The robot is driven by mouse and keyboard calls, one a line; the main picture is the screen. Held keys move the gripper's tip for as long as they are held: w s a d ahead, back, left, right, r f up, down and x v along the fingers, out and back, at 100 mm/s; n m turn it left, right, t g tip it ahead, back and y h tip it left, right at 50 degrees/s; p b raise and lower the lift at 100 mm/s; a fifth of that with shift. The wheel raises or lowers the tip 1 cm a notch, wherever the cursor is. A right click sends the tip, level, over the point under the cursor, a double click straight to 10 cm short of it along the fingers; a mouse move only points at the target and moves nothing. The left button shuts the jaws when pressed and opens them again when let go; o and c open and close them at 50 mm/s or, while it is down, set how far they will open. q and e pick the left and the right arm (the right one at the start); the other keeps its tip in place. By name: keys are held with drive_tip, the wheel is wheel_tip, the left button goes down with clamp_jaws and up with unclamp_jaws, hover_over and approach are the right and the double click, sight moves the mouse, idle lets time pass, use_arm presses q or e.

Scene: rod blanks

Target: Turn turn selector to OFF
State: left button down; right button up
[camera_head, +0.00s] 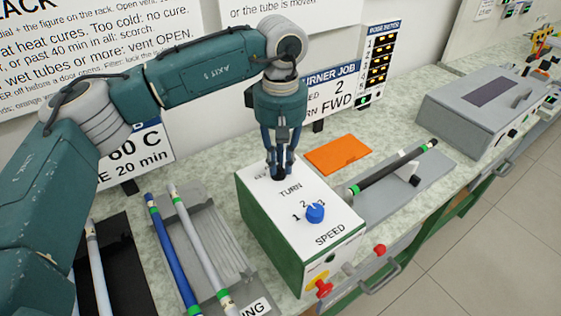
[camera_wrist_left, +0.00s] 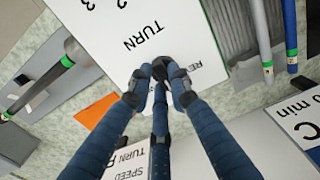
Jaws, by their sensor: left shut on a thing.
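The control box (camera_head: 262,225) has a white top marked TURN and SPEED and a green side. The turn selector (camera_head: 279,177), a small black knob, sits behind the word TURN. My left gripper (camera_head: 281,171) comes down from above with its fingers closed around the selector. In the left wrist view, the fingertips (camera_wrist_left: 161,76) meet at the dark selector (camera_wrist_left: 160,61), next to a partly covered REV label. The fingers hide most of the selector and its other labels, so I cannot tell where it points. My right gripper is not in view.
A blue speed knob (camera_head: 315,212) with numbers stands on the same box top. A red button (camera_head: 323,287) is on the box front. A grey tray (camera_head: 205,235) with rods lies left. An orange mat (camera_head: 338,154) and a grey fixture with a dark rod (camera_head: 395,168) are right.

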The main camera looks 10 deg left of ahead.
sight(281, 165)
use_arm(q)
drive_tip(key=shift+r, duration=0.15)
drive_tip(key=c, duration=1.6)
unclamp_jaws()
wheel_tip(281, 165, up, 12)
drive_tip(key=shift+f, duration=0.1)
drive_tip(key=shift+s, duration=0.1)
